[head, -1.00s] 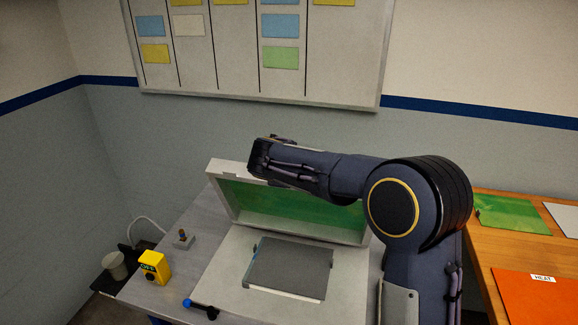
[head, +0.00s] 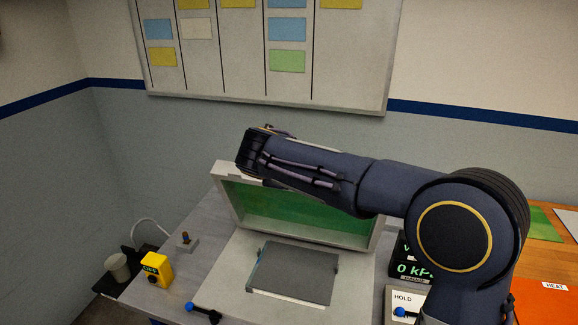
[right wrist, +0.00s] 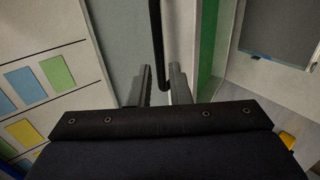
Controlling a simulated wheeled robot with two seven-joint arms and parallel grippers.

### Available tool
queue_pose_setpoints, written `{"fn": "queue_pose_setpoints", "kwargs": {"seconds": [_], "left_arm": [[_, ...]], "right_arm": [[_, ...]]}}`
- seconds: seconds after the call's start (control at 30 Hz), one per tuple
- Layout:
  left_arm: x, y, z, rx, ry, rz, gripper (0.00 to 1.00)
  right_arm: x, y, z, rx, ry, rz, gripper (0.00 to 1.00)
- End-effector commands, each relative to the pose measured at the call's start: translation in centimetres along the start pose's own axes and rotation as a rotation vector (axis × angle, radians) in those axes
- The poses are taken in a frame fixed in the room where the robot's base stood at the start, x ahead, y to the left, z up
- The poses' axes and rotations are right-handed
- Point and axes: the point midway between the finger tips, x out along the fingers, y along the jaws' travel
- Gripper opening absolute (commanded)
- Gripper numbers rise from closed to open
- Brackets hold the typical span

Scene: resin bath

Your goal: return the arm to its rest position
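My right arm crosses the head view from the lower right, its elbow large in front. Its hand (head: 255,150) is at the upper left edge of the raised lid (head: 228,205), fingertips hidden there. In the right wrist view my right gripper (right wrist: 160,72) has two fingers apart. A black bar (right wrist: 157,30) runs between them in the picture; whether they touch it I cannot tell. The lid stands open, showing its green inside (head: 270,215). In front of it lies a grey plate (head: 292,273) on the pale bath top (head: 230,290). My left gripper is not in view.
A yellow switch box (head: 156,269), a small toggle box (head: 187,243) and a blue-knobbed lever (head: 202,312) stand left. A 0 kPa display (head: 412,268) and HOLD panel (head: 404,301) sit right, partly behind my arm. An orange mat (head: 545,300) lies on the wooden table.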

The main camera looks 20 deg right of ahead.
Motion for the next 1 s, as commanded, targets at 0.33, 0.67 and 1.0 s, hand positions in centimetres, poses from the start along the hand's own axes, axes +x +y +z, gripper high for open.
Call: {"fn": "queue_pose_setpoints", "kwargs": {"seconds": [0.33, 0.67, 1.0], "left_arm": [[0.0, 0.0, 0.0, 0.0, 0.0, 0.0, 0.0], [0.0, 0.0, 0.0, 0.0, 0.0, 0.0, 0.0], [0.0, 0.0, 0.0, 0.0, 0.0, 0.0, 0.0]], "right_arm": [[-0.2, -1.7, 4.3, 0.113, 0.001, -0.111, 0.17], [-8.2, -15.7, 18.6, 0.746, 0.03, -0.617, 0.17], [-15.9, -27.2, 20.8, 1.254, 0.054, -0.899, 0.17]]}}
